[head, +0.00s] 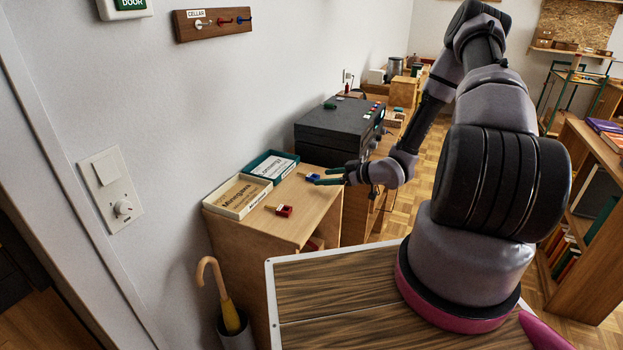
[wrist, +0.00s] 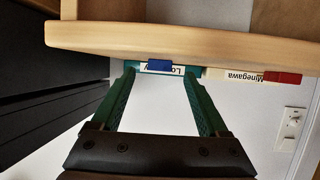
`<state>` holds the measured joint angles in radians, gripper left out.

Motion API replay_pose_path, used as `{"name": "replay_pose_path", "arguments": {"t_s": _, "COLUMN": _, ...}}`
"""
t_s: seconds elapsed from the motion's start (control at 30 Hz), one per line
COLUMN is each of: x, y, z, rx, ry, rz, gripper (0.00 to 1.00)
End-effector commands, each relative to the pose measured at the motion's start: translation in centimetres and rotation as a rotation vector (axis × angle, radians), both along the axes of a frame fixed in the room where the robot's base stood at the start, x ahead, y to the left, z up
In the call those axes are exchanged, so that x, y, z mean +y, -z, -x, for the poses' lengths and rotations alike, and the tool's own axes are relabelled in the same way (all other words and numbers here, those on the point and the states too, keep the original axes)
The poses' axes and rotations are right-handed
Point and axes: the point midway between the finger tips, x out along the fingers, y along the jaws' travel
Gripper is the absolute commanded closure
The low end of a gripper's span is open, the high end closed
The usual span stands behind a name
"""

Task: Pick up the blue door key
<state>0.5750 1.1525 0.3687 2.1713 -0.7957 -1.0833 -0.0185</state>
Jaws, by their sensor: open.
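The blue door key (head: 312,177) shows as a small blue piece on the light wooden cabinet top (head: 318,204), near its right edge. In the wrist view its blue part (wrist: 160,66) appears between my fingertips, close to the wooden edge. My gripper (head: 323,176) is open, with its teal fingers reaching in from the right beside the blue key. The wrist view shows the two fingers (wrist: 163,78) spread apart with nothing gripped. I cannot tell whether they touch the key or the cabinet.
A red key (head: 284,210) lies nearer the front. A cream Minegawa tray (head: 238,212) and a teal tray (head: 290,158) stand behind along the wall. A black box (head: 335,126) stands farther back. A cellar key rack (head: 212,22) hangs on the wall. An umbrella (head: 229,312) stands below.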

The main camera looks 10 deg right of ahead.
Motion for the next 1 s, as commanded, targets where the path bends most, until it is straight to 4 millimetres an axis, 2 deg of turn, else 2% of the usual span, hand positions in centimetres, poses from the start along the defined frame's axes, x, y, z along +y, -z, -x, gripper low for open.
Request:
{"name": "replay_pose_path", "arguments": {"t_s": 0.13, "x": 1.18, "y": 0.66, "z": -1.07, "rx": -0.001, "ry": 0.000, "rz": 0.001, "gripper": 0.22}}
{"name": "replay_pose_path", "arguments": {"t_s": 0.4, "x": 1.35, "y": 0.76, "z": -1.29, "rx": 0.000, "ry": 0.001, "rz": 0.000, "gripper": 0.22}}
{"name": "replay_pose_path", "arguments": {"t_s": 0.47, "x": 1.35, "y": 0.76, "z": -1.29, "rx": 0.000, "ry": 0.001, "rz": 0.000, "gripper": 0.42}}
{"name": "replay_pose_path", "arguments": {"t_s": 0.6, "x": 1.34, "y": 0.76, "z": -1.28, "rx": 0.000, "ry": 0.001, "rz": 0.000, "gripper": 0.95}}
{"name": "replay_pose_path", "arguments": {"t_s": 0.63, "x": 1.34, "y": 0.76, "z": -1.28, "rx": 0.000, "ry": 0.001, "rz": 0.000, "gripper": 1.00}}
{"name": "replay_pose_path", "arguments": {"t_s": 1.0, "x": 1.32, "y": 0.17, "z": -1.30, "rx": -0.001, "ry": 0.001, "rz": 0.001, "gripper": 1.00}}
